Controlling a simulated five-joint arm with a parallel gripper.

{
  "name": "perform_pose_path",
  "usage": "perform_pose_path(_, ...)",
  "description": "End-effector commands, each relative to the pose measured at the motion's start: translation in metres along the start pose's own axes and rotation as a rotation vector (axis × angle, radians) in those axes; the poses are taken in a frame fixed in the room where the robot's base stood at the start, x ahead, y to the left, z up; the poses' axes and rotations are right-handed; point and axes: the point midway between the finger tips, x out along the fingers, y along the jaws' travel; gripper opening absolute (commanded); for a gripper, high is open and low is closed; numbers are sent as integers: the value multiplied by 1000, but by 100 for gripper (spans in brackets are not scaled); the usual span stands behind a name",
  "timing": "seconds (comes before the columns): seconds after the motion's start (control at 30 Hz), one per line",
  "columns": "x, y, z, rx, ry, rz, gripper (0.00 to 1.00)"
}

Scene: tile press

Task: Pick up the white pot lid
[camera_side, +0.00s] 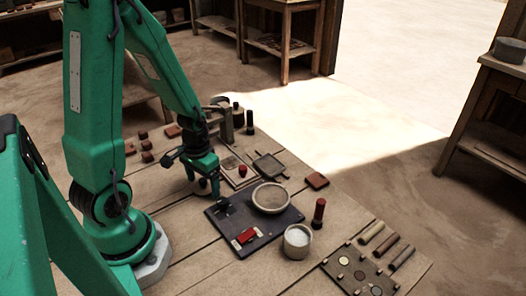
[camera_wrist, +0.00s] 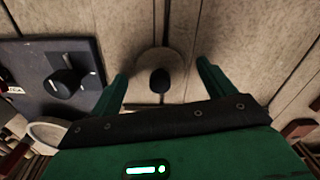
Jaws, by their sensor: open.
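The pot lid (camera_wrist: 176,64) is a pale round disc with a dark knob (camera_wrist: 160,80) at its middle. It appears to lie flat on the wooden table, and I cannot make it out in the side view. My gripper (camera_wrist: 162,70) is open, with one green finger on each side of the lid in the wrist view. The fingers look empty, and I cannot tell whether they touch the lid. In the side view my gripper (camera_side: 202,186) points down, left of the dark panel.
The dark panel (camera_side: 229,213) bears a wide round bowl (camera_side: 271,198) and a red part (camera_side: 246,236). A white-filled cup (camera_side: 297,240) stands at its right. A dark knob (camera_wrist: 65,83) on the panel is left of my fingers. Bare planks (camera_side: 185,238) lie in front.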

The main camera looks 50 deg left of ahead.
Motion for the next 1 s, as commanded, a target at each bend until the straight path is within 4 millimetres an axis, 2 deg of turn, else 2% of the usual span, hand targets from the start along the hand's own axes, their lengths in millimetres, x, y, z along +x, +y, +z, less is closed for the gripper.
perform_pose_path(0.23,0,0,0,0,0,0,82)
perform_pose_path(0.4,0,0,0,0,0,0,48)
perform_pose_path(0.47,0,0,0,0,0,0,36)
perform_pose_path(0.5,0,0,0,0,0,0,34)
perform_pose_path(1.0,-6,0,-1,0,2,0,34)
